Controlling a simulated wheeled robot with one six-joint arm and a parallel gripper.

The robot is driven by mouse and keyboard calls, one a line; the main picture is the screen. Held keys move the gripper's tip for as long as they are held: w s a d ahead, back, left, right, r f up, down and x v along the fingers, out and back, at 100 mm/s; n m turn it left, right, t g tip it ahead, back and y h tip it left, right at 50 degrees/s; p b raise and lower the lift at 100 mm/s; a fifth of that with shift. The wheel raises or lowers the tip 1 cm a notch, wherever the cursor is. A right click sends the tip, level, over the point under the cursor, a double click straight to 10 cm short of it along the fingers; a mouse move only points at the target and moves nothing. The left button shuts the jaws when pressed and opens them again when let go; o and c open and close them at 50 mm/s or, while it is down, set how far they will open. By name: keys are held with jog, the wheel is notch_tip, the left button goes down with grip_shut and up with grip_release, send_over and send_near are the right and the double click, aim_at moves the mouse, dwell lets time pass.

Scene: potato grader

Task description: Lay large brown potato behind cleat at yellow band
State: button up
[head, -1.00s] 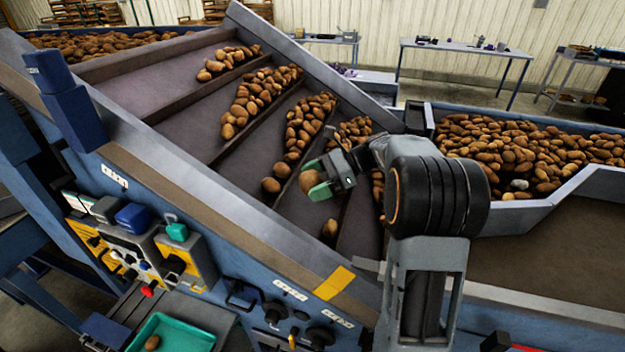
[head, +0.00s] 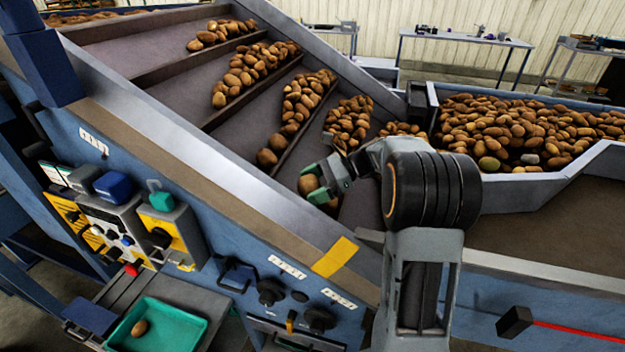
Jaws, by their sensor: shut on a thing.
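My gripper (head: 328,182), with green fingertips, is shut on a large brown potato (head: 308,185) low over the inclined conveyor (head: 240,131). The potato is partly hidden by the fingers, and I cannot tell whether it touches the belt. The yellow band (head: 335,257) is on the conveyor's near side rail, below and slightly right of the gripper. Dark cleats cross the belt; one cleat (head: 303,128) runs up and right from near the held potato. The belt just below the gripper is partly hidden by my arm.
Several potato heaps (head: 307,97) lie against the cleats, with loose potatoes (head: 267,158) near the near rail. A full potato bin (head: 520,135) stands right. A control panel (head: 125,215) and green tray (head: 190,325) with one potato are at lower left.

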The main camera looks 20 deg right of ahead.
jog(key=shift+f+b, duration=1.3)
jog(key=shift+f, duration=2.4)
jog(key=o, duration=0.8)
jog(key=shift+d, duration=0.1)
